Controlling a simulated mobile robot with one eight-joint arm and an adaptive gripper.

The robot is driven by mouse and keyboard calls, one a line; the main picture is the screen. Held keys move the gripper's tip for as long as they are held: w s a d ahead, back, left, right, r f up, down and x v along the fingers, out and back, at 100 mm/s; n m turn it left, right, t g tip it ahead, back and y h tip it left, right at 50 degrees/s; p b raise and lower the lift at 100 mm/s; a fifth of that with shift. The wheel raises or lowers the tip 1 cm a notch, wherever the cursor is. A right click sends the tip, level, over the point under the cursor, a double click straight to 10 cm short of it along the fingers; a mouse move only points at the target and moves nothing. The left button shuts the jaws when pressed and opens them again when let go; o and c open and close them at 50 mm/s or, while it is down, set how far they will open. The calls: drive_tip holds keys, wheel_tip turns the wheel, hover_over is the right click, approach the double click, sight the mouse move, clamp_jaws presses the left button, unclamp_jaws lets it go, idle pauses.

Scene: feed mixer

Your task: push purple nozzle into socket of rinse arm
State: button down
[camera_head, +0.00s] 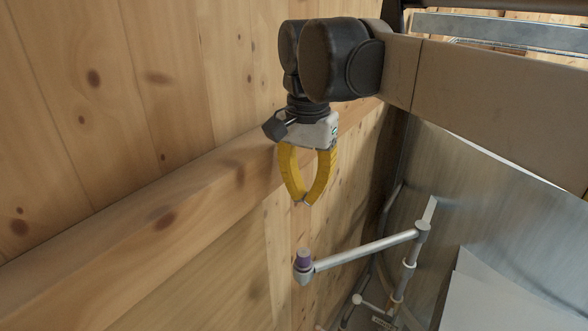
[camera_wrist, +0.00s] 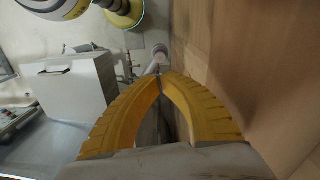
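The purple nozzle (camera_head: 304,259) stands upright at the near end of the grey metal rinse arm (camera_head: 365,250), at its socket (camera_head: 304,275). How deep the nozzle sits in the socket cannot be told. My gripper (camera_head: 308,202) hangs above the nozzle, with a clear gap between its tips and the nozzle's top. Its two yellow fingers bow outward and their tips meet, with nothing seen between them. In the wrist view the fingertips (camera_wrist: 161,76) also meet, and the small round nozzle end (camera_wrist: 160,50) shows just beyond them.
A wooden plank wall with a thick beam (camera_head: 150,215) runs close beside my gripper. A metal tank wall (camera_head: 510,215) stands right of the rinse arm. A white box-shaped cabinet (camera_wrist: 70,88) and a white-and-yellow object (camera_wrist: 125,12) show at left and top in the wrist view.

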drive_tip(key=m+p, duration=0.3)
drive_tip(key=m, duration=0.6)
hover_over(304, 252)
wheel_tip(304, 252, down, 8)
drive_tip(key=shift+r, duration=0.2)
drive_tip(key=shift+f+b, duration=1.9)
drive_tip(key=shift+f, duration=1.15)
drive_tip(key=shift+f+b, duration=0.4)
drive_tip(key=shift+f, duration=0.05)
drive_tip(key=shift+s, duration=0.1)
